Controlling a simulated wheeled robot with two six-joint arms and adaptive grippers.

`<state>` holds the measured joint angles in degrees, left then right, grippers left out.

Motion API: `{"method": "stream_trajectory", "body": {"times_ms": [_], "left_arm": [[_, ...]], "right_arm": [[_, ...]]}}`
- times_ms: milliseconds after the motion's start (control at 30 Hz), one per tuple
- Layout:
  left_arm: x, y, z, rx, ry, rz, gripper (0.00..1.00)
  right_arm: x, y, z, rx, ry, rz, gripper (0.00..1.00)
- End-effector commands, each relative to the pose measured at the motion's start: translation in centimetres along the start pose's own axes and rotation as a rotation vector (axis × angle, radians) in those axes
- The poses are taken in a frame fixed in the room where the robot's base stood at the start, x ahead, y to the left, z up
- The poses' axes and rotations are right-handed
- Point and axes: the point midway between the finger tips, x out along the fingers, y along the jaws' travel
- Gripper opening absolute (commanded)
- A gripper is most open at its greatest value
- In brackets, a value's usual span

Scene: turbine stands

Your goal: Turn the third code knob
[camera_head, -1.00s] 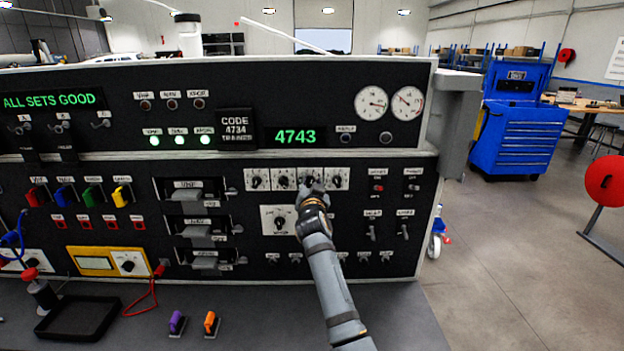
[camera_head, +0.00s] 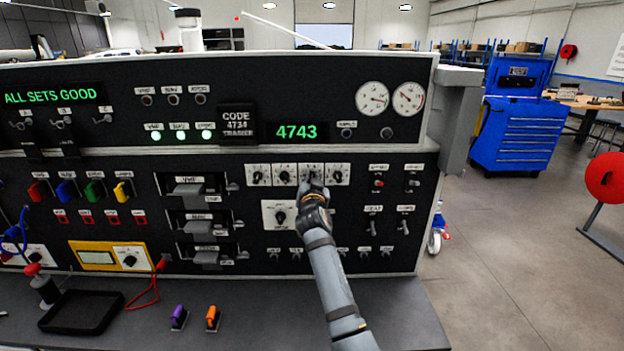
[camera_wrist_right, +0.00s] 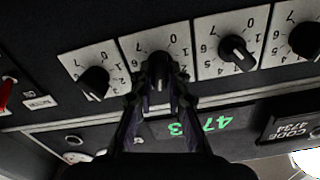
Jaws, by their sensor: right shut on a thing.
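A row of code knobs on white plates sits on the black panel in the head view. The third code knob plate (camera_head: 311,168) is partly hidden by my right gripper (camera_head: 313,190), which reaches up to it. In the wrist view, which is upside down, my right gripper (camera_wrist_right: 160,78) is shut on the third code knob (camera_wrist_right: 159,60), a finger on each side. The second knob (camera_wrist_right: 238,53) and fourth knob (camera_wrist_right: 94,82) stand free beside it. The green display (camera_head: 297,132) reads 4743. The code placard (camera_head: 237,124) reads 4734. My left gripper is out of view.
A larger knob on a white plate (camera_head: 280,216) is just below the row, close to my right gripper. Toggle switches (camera_head: 374,227) stand to the right. A black tray (camera_head: 80,312) and purple (camera_head: 179,317) and orange (camera_head: 212,318) pieces lie on the bench.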

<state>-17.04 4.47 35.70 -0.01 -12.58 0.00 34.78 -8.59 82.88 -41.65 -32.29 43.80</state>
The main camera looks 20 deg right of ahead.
Motion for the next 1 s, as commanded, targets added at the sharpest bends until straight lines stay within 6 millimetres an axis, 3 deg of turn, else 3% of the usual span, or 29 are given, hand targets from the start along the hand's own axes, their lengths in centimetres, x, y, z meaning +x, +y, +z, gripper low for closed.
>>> {"method": "stream_trajectory", "body": {"times_ms": [600, 1000], "left_arm": [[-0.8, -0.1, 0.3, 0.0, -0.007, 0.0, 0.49], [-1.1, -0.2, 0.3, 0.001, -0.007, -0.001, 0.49]], "right_arm": [[0.0, -0.4, -0.1, -0.454, 0.001, 0.0, 0.0], [0.0, -0.5, 0.1, -0.59, 0.0, 0.0, 0.0]]}}
